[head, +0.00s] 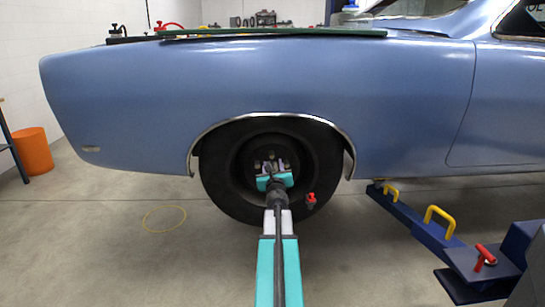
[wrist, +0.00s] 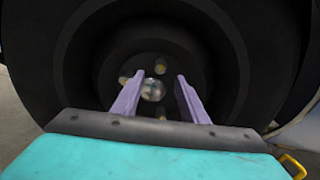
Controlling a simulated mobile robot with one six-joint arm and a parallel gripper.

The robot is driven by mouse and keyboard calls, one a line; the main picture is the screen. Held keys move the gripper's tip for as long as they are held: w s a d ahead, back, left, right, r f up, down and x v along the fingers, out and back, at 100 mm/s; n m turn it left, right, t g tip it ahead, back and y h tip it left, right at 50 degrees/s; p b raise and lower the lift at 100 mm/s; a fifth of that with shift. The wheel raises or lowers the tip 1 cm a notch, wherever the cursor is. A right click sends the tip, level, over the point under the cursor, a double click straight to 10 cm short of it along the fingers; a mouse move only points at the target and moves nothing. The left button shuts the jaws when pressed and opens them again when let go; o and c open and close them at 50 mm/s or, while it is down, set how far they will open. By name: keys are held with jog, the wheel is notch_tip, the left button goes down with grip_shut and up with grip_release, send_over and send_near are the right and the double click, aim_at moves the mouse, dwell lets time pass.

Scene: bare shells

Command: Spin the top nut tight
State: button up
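The dark wheel (head: 222,180) sits under the blue car's fender arch. It also fills the wrist view (wrist: 215,50). In the wrist view its hub shows a round silvery centre (wrist: 153,90) with small brassy nuts or studs around it. The top nut (wrist: 161,69) is small and blurred, just above the silvery centre. My gripper (wrist: 159,76) is open, its two pale purple fingers pointing at the hub on either side of the centre. I see nothing between the fingers but the hub behind. In the head view my gripper (head: 271,166) covers much of the hub.
The blue car body (head: 300,90) stands above the wheel. A blue lift arm (head: 410,215) with yellow handles (head: 440,220) lies at the right. A small red object (head: 311,200) shows at the tyre's lower right. A yellow ring (head: 165,218) lies on the floor, and an orange bin (head: 34,151) stands far left.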

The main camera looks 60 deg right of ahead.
aim_at(272, 157)
jog(key=shift+x, duration=4.65)
grip_shut()
jog(key=shift+d, duration=0.15)
